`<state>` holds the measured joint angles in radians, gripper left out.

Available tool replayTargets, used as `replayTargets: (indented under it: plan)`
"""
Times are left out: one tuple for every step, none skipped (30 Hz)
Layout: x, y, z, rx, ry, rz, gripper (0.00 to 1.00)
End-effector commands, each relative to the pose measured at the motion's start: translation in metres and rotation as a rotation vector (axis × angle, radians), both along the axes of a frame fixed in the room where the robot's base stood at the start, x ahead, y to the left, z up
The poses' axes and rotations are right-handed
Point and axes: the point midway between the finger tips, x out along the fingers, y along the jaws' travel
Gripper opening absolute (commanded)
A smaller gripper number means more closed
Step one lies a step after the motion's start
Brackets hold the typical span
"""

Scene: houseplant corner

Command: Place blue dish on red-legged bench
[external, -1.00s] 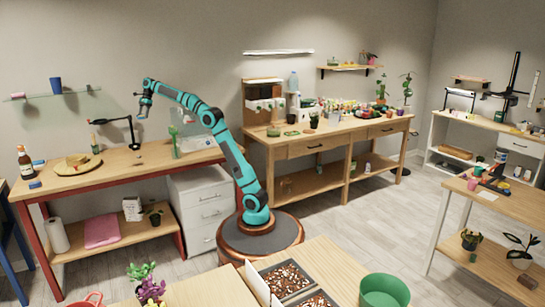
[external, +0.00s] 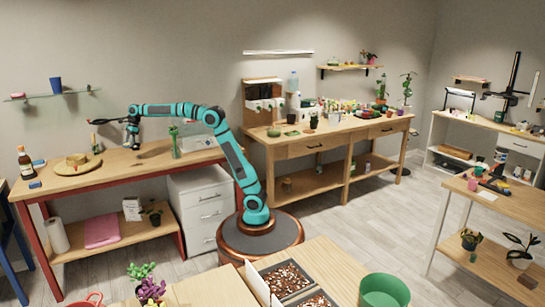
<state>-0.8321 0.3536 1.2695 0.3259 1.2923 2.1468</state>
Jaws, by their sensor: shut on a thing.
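The red-legged bench (external: 112,172) stands on the left against the wall, with a wooden top and red legs. My gripper (external: 134,147) points down over the back middle part of its top, close to the surface. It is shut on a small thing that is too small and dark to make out. I cannot tell whether that thing touches the bench top. No blue dish can be made out clearly elsewhere in the external view.
A straw hat (external: 77,164), a brown bottle (external: 25,164) and a small blue block (external: 35,184) are on the bench's left part. A black lamp (external: 108,121) is behind my gripper. A green item (external: 174,142) stands to the right. The bench front is mostly clear.

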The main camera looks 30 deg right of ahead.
Motion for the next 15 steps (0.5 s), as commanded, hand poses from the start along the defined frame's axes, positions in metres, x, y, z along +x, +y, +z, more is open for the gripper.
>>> replayTargets:
  plan:
    - [0.002,-0.003,-0.006,0.000,0.000,-0.015,0.47]
    - [0.003,-0.004,-0.009,0.000,0.000,-0.022,0.47]
    - [0.004,-0.005,-0.013,-0.001,0.000,-0.028,0.47]
    - [0.005,-0.005,-0.017,-0.001,0.000,-0.031,0.47]
    - [0.005,-0.006,-0.022,-0.001,0.001,-0.034,0.47]
    - [0.005,-0.006,-0.028,-0.001,0.001,-0.035,0.47]
    - [0.005,-0.006,-0.033,-0.001,0.001,-0.035,0.47]
    - [0.005,-0.006,-0.039,-0.001,0.002,-0.036,0.47]
    - [0.005,-0.006,-0.045,-0.001,0.002,-0.036,0.47]
    - [0.005,-0.006,-0.050,-0.001,0.002,-0.036,0.47]
    - [0.005,-0.006,-0.055,-0.001,0.002,-0.036,0.47]
    - [0.005,-0.006,-0.061,-0.001,0.000,-0.035,0.47]
    - [0.005,-0.006,-0.064,-0.001,0.000,-0.035,0.47]
    - [0.005,-0.006,-0.067,0.000,0.000,-0.035,0.47]
    - [0.005,-0.006,-0.070,0.000,0.000,-0.035,0.47]
